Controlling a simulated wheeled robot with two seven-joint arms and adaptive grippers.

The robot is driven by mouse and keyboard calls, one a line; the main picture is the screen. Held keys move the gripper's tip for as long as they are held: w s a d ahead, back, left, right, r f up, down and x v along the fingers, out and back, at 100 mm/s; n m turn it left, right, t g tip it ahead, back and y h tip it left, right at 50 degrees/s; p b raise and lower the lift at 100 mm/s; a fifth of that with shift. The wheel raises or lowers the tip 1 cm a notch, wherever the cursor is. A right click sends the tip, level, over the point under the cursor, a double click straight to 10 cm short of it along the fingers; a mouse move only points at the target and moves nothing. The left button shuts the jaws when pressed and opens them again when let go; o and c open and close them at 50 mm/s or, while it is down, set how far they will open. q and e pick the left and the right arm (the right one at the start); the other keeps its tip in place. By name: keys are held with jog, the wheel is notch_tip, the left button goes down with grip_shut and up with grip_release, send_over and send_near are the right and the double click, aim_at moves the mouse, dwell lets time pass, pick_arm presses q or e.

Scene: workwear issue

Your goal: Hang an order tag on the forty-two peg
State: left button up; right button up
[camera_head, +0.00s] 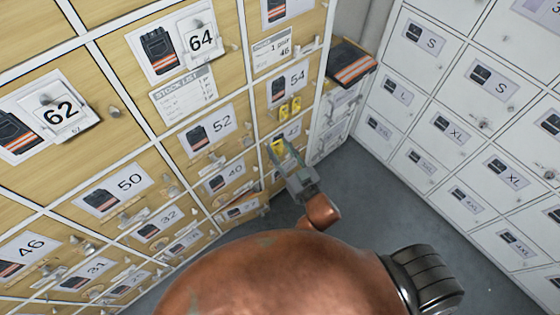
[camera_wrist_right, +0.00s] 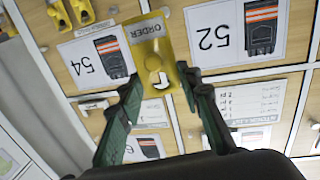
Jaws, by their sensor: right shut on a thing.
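My right gripper (camera_head: 281,153) is shut on a yellow order tag (camera_head: 277,145), in front of the drawer fronts at the right end of the wooden wall. In the right wrist view the tag (camera_wrist_right: 152,45) stands out between the green fingertips (camera_wrist_right: 160,82), with the word ORDER on its grey end. The forty-two label (camera_head: 291,132) is just beyond the tag, partly covered. Whether the tag touches a peg there cannot be told; that peg is hidden or too small to see. My left gripper is not in view.
Two more yellow tags (camera_head: 290,107) hang below the 54 label (camera_head: 288,82). The 52 label (camera_head: 211,130) is to the left. An orange-striped garment (camera_head: 350,63) lies in the back corner. White lockers (camera_head: 450,110) stand at right; grey floor (camera_head: 370,200) is clear between.

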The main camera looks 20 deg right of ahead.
jog(key=w+f+n+y+b, duration=0.1)
jog(key=w+f+b, duration=0.2)
jog(key=f, duration=0.5)
jog(key=w+f+n+y+b, duration=0.15)
jog(key=f+b, duration=0.25)
jog(key=f, duration=0.4)
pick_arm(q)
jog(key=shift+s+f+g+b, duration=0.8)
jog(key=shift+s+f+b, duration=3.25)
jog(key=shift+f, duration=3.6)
pick_arm(e)
jog(key=p, duration=0.1)
send_near(265, 144)
jog(key=shift+m, duration=0.45)
jog(key=b+x, duration=0.1)
jog(key=x, duration=0.1)
jog(key=b+x, duration=0.3)
jog(key=x, duration=0.2)
jog(key=shift+d+f, duration=0.1)
jog(key=shift+f, duration=0.25)
jog(key=shift+w+f, duration=0.15)
jog(key=shift+w, duration=0.05)
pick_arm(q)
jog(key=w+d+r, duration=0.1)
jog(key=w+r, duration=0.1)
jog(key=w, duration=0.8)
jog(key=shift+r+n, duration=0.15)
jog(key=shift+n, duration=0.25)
